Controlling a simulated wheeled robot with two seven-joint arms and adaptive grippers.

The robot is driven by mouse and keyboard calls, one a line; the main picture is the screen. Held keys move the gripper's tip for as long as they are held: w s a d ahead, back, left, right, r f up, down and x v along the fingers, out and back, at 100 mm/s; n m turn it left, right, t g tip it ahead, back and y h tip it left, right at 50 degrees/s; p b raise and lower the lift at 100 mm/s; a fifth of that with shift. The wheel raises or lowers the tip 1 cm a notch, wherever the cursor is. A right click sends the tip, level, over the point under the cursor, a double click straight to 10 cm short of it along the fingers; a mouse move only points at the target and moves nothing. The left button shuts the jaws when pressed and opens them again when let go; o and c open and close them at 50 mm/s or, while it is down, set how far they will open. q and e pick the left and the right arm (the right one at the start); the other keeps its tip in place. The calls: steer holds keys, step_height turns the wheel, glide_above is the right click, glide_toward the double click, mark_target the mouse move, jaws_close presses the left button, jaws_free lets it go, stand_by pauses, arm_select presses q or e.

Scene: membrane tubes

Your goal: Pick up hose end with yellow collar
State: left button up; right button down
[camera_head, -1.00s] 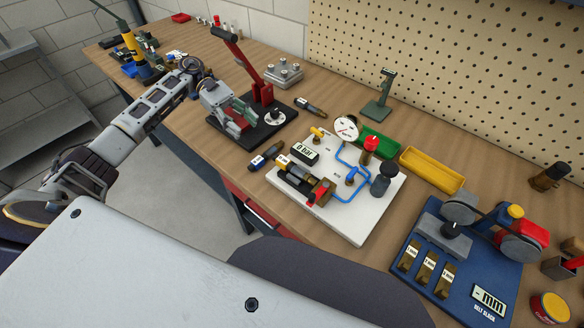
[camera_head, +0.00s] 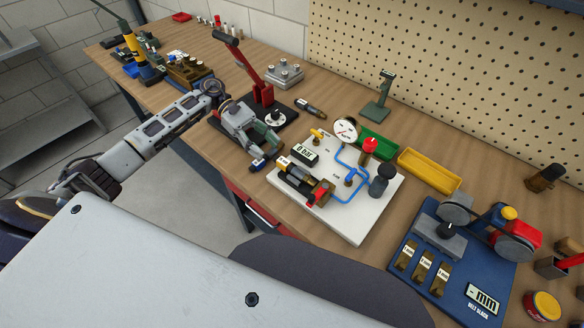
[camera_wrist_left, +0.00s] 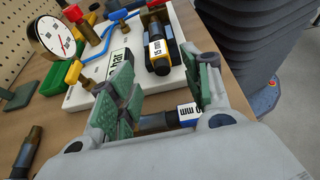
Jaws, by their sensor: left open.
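On the white board, a dark tube lies with a yellow band and white label at its near end (camera_head: 284,161); this end also shows in the left wrist view (camera_wrist_left: 160,68). A loose dark tube with a blue collar and white label (camera_head: 258,163) lies on the bench left of the board. In the left wrist view this loose tube (camera_wrist_left: 158,122) lies below and between my open fingers, partly hidden. My left gripper (camera_head: 262,147) is open and empty, beside the board's left edge. It also shows in the wrist view (camera_wrist_left: 165,78). My right gripper is not in view.
The white board (camera_head: 350,226) carries a gauge (camera_head: 345,130), blue hose and valves. A red press (camera_head: 258,78) stands behind my left gripper. Another loose tube (camera_head: 311,107) lies behind the board. Green (camera_head: 379,145) and yellow trays (camera_head: 431,170) stand beyond it. A blue belt fixture (camera_head: 420,284) is at right.

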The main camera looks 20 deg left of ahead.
mark_target(277, 158)
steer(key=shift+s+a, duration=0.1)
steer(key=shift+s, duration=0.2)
arm_select(q)
steer(key=shift+r+p+x, duration=0.25)
steer(key=shift+p+x, duration=0.35)
steer(key=shift+x, duration=0.5)
steer(key=shift+p+x, duration=0.3)
steer(key=shift+x, duration=0.7)
steer(key=shift+s+d+f, duration=0.2)
steer(key=shift+d, duration=0.25)
steer(key=shift+f, duration=0.1)
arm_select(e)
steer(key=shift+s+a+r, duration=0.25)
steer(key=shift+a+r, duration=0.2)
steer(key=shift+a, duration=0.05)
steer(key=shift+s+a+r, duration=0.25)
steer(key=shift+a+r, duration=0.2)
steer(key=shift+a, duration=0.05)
arm_select(q)
steer(key=c, duration=1)
jaws_close()
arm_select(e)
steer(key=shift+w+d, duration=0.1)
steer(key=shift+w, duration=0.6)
